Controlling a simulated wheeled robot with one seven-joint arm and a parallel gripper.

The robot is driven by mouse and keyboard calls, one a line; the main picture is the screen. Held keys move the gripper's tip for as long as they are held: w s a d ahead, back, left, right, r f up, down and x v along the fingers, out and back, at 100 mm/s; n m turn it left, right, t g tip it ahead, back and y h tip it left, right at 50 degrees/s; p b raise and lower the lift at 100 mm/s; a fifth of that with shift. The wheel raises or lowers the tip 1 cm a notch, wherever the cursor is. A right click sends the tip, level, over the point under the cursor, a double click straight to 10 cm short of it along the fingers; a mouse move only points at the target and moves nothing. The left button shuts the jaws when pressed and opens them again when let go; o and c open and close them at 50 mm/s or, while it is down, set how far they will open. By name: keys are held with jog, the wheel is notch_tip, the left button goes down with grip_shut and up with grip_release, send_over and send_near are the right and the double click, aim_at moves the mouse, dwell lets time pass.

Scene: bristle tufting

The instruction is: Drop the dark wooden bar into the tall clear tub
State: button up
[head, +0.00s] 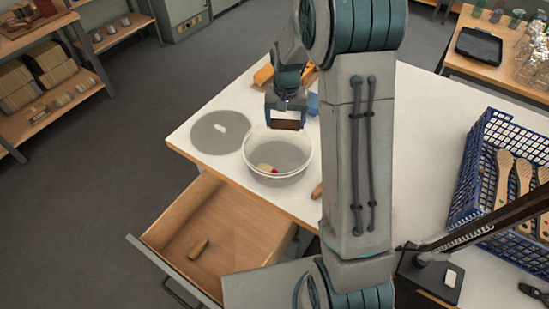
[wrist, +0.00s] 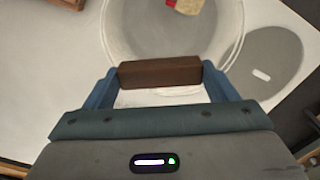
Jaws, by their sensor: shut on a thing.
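The dark wooden bar (head: 286,124) is between the fingers of my gripper (head: 286,117), which is shut on it. In the wrist view the bar (wrist: 160,72) lies crosswise between the two blue fingers. The tall clear tub (head: 250,155) stands on the white table. My gripper and the bar are above the tub's far part in the head view. In the wrist view the tub (wrist: 106,35) shows beyond the bar. A small pale and red thing (head: 267,169) lies in the tub; it also shows in the wrist view (wrist: 188,6).
A grey disc with a slot (head: 215,138) lies left of the tub. A blue crate (head: 470,185) with wooden brushes stands at the right. Orange wooden pieces (head: 264,74) lie behind my gripper.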

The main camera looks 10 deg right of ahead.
jog(key=shift+a+f+b, duration=0.2)
jog(key=shift+f+b, duration=0.3)
jog(key=shift+f, duration=0.8)
jog(key=o, duration=0.9)
jog(key=shift+o, duration=0.2)
jog(key=shift+r, duration=0.1)
notch_tip(320, 180, up, 14)
jog(key=b, duration=0.1)
